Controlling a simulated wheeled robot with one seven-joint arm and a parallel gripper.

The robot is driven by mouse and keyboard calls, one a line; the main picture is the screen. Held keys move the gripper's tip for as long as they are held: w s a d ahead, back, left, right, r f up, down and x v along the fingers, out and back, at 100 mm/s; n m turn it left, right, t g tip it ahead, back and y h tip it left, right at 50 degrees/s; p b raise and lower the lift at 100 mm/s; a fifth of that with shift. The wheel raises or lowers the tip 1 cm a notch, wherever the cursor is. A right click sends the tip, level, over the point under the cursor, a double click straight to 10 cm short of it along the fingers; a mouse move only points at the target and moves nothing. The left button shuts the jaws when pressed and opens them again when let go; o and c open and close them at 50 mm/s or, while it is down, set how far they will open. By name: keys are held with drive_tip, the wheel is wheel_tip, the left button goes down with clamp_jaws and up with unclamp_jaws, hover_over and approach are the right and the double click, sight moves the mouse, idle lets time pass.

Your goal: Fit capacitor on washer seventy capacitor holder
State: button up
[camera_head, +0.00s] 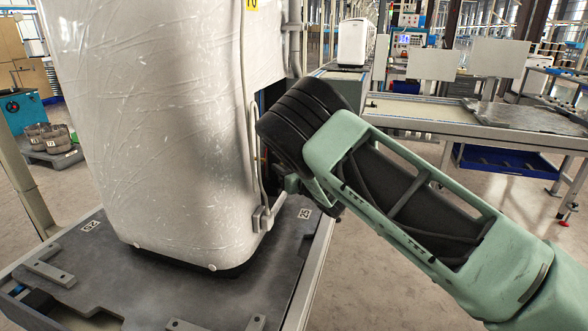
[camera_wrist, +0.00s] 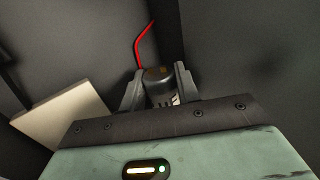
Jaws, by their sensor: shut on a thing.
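In the wrist view, my gripper (camera_wrist: 160,90) is shut on the capacitor (camera_wrist: 161,77), a small dark cylinder with a brownish top and a pale printed mark on its side. A red wire (camera_wrist: 139,48) rises behind it, next to the dark wall. In the head view, a washer (camera_head: 160,120) wrapped in clear plastic stands on a dark pallet plate. My arm reaches to the washer's right side, and its dark wrist hides my fingers and the capacitor there. I cannot make out the capacitor holder in either view.
Dark grey panels (camera_wrist: 240,60) surround my gripper closely in the wrist view, with a pale flat block (camera_wrist: 62,115) at left. A hose (camera_head: 252,140) runs down the washer's right edge. The plate (camera_head: 110,275) has metal blocks. A workbench (camera_head: 480,115) stands behind my arm.

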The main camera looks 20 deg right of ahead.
drive_tip(key=w+a, duration=0.2)
drive_tip(key=shift+a, duration=0.4)
drive_tip(key=shift+a+f, duration=0.1)
drive_tip(key=shift+f, duration=0.2)
drive_tip(key=shift+f+b, duration=1)
drive_tip(key=shift+b, duration=0.1)
drive_tip(key=shift+s, duration=0.1)
drive_tip(key=shift+f+b, duration=0.2)
drive_tip(key=shift+b, duration=0.4)
drive_tip(key=o, duration=1.1)
drive_tip(key=shift+c, duration=0.2)
